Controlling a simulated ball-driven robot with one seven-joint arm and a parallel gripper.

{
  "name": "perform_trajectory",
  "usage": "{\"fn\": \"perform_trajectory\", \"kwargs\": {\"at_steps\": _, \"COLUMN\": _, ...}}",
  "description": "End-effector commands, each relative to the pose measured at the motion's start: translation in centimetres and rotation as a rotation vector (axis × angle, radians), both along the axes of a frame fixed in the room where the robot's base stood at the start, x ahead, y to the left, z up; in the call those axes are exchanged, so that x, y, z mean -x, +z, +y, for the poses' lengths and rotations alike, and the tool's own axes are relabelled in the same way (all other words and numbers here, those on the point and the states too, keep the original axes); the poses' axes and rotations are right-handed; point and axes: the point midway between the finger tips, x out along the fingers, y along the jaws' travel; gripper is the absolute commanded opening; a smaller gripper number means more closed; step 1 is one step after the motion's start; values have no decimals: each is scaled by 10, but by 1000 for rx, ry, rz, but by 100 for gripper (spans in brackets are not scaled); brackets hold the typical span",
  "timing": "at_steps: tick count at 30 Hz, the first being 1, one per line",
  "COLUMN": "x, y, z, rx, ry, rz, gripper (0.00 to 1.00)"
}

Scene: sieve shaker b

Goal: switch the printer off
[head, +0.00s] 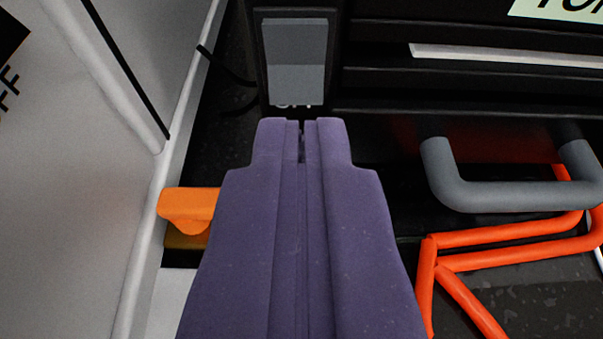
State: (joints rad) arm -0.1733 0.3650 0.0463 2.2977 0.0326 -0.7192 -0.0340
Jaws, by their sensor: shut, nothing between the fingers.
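A grey rocker switch (294,62) sits in a black frame at the top centre of the head view. White lettering below it is mostly hidden by my gripper's tips. The black ribbed front of a device (385,52), perhaps the printer, extends to the right of the switch. My purple gripper (302,122) is shut and empty. It points up the picture, with its fingertips just below the switch frame. I cannot tell whether the tips touch it.
A grey handle (500,194) and a bright orange cable or tube (500,235) are close on my right. An orange part (190,205) is on my left, beside a pale grey panel (80,170). A thin black cable (228,75) runs left of the switch.

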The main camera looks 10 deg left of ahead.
Motion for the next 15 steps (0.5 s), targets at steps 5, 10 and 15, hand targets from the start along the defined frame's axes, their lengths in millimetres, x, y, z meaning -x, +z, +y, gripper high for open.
{"fn": "perform_trajectory", "kwargs": {"at_steps": 5, "x": 24, "y": 12, "z": -5, "rx": 0, "ry": 0, "rz": 0, "gripper": 0}}
{"fn": "perform_trajectory", "kwargs": {"at_steps": 10, "x": 49, "y": 21, "z": -10, "rx": 0, "ry": 0, "rz": 1, "gripper": 0}}
{"fn": "perform_trajectory", "kwargs": {"at_steps": 15, "x": 73, "y": 29, "z": -15, "rx": 0, "ry": 0, "rz": 0, "gripper": 0}}
